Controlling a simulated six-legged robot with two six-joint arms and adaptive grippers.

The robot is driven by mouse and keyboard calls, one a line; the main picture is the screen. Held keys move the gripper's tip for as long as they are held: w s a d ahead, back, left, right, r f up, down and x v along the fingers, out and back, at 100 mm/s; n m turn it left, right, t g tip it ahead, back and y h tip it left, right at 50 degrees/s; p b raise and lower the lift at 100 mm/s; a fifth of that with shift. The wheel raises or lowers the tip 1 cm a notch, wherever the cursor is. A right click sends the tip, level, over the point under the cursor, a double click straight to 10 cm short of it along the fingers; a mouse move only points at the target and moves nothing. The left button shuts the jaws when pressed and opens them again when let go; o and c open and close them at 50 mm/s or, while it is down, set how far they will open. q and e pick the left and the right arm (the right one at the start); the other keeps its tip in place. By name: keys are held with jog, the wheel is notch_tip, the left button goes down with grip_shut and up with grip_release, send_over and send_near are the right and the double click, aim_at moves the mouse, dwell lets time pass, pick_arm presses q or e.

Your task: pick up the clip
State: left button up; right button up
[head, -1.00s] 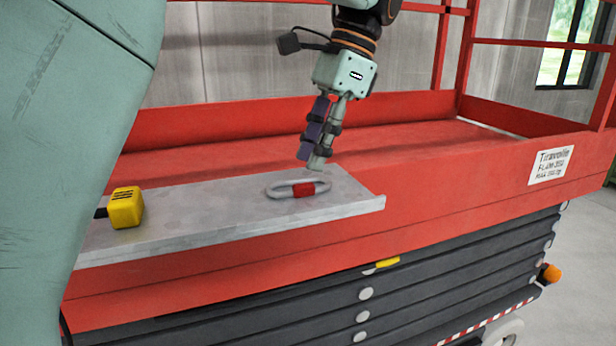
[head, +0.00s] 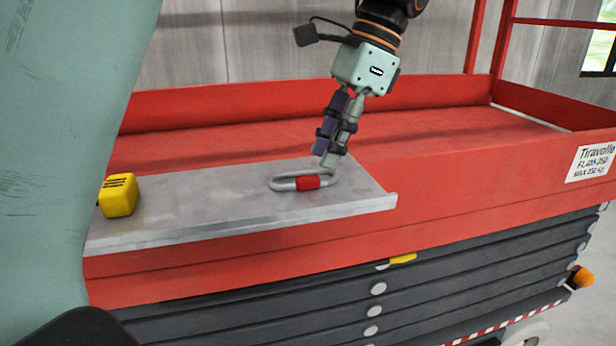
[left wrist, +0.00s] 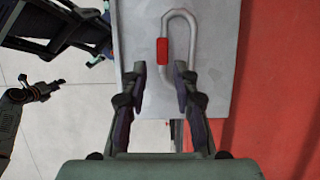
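The clip (head: 308,183) is a long grey metal link with a red sleeve, lying flat on a grey metal shelf (head: 230,215). In the left wrist view the clip (left wrist: 163,51) lies lengthwise, its near end reaching between the fingers. My left gripper (head: 328,162) points down over the clip's right end, and its fingertips cover part of it in the head view. In the left wrist view its fingers (left wrist: 160,75) are apart with nothing gripped; contact with the clip cannot be told. At the left edge there, what appears to be my right gripper (left wrist: 42,91) is small and dark.
A yellow block-like object (head: 118,196) sits on the shelf's left part. The shelf rests on the edge of a red lift platform (head: 450,180) with rails behind. The shelf between block and clip is clear.

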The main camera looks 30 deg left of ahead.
aim_at(311, 177)
pick_arm(q)
jog(key=f, duration=0.1)
jog(key=a+f, duration=0.2)
jog(key=shift+s+f, duration=0.1)
jog(key=shift+s, duration=0.2)
jog(key=shift+s+f, duration=0.2)
jog(key=shift+s, duration=0.2)
jog(key=shift+s+d, duration=0.15)
jog(key=shift+d, duration=0.2)
jog(key=shift+w, duration=0.25)
jog(key=shift+c, duration=1.3)
jog(key=shift+w+a+f, duration=0.15)
jog(key=shift+w+a, duration=0.05)
jog(key=shift+a, duration=0.05)
jog(key=shift+c, duration=1.4)
jog(key=shift+s+d, duration=0.15)
jog(key=shift+s, duration=0.15)
grip_shut()
